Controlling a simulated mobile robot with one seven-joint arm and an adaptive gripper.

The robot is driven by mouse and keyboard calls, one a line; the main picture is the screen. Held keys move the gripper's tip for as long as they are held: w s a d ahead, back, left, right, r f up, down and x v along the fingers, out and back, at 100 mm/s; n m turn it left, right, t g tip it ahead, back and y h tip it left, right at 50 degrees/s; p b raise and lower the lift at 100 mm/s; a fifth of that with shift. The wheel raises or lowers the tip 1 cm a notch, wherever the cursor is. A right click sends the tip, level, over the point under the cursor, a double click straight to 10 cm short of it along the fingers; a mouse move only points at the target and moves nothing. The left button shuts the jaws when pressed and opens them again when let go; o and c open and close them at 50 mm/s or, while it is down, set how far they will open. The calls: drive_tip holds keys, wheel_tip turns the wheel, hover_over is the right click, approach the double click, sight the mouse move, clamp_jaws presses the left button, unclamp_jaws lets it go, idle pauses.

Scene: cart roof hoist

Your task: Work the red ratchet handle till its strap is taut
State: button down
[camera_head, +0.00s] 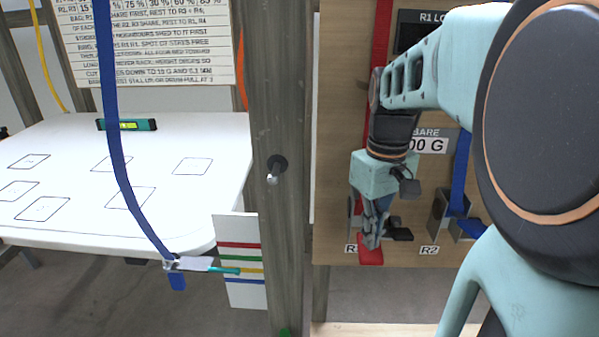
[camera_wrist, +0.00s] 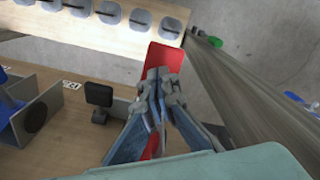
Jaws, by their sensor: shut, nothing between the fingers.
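The red ratchet handle (camera_head: 370,257) of R1 sticks out low on the wooden board, just below my gripper (camera_head: 371,240). In the wrist view the flat red handle (camera_wrist: 165,56) extends beyond the fingertips (camera_wrist: 162,82), which overlap its near part. My gripper is shut with nothing between its fingers and points down. I cannot tell whether it touches the handle. The red strap (camera_head: 382,40) runs down the board from the top and passes behind my arm. My gripper and wrist hide most of the R1 ratchet body, so the strap's tension cannot be judged.
The R2 ratchet (camera_head: 447,210) with its blue strap (camera_head: 461,170) is close on the right. A wooden post (camera_head: 280,130) with a peg stands left of the board. Further left are a white table (camera_head: 80,180) and a hanging blue strap (camera_head: 108,90).

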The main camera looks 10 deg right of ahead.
drive_tip(key=shift+w+f+b, duration=0.1)
drive_tip(key=shift+f+b, duration=0.45)
drive_tip(key=shift+f, duration=0.4)
drive_tip(key=r+p, duration=0.2)
drive_tip(key=r, duration=0.1)
drive_tip(key=r+p, duration=0.5)
drive_tip(key=r, duration=0.1)
drive_tip(key=shift+w+d+p, duration=0.1)
drive_tip(key=shift+w+p, duration=0.15)
drive_tip(key=shift+p, duration=0.15)
drive_tip(key=shift+f, duration=0.15)
drive_tip(key=shift+b, duration=0.3)
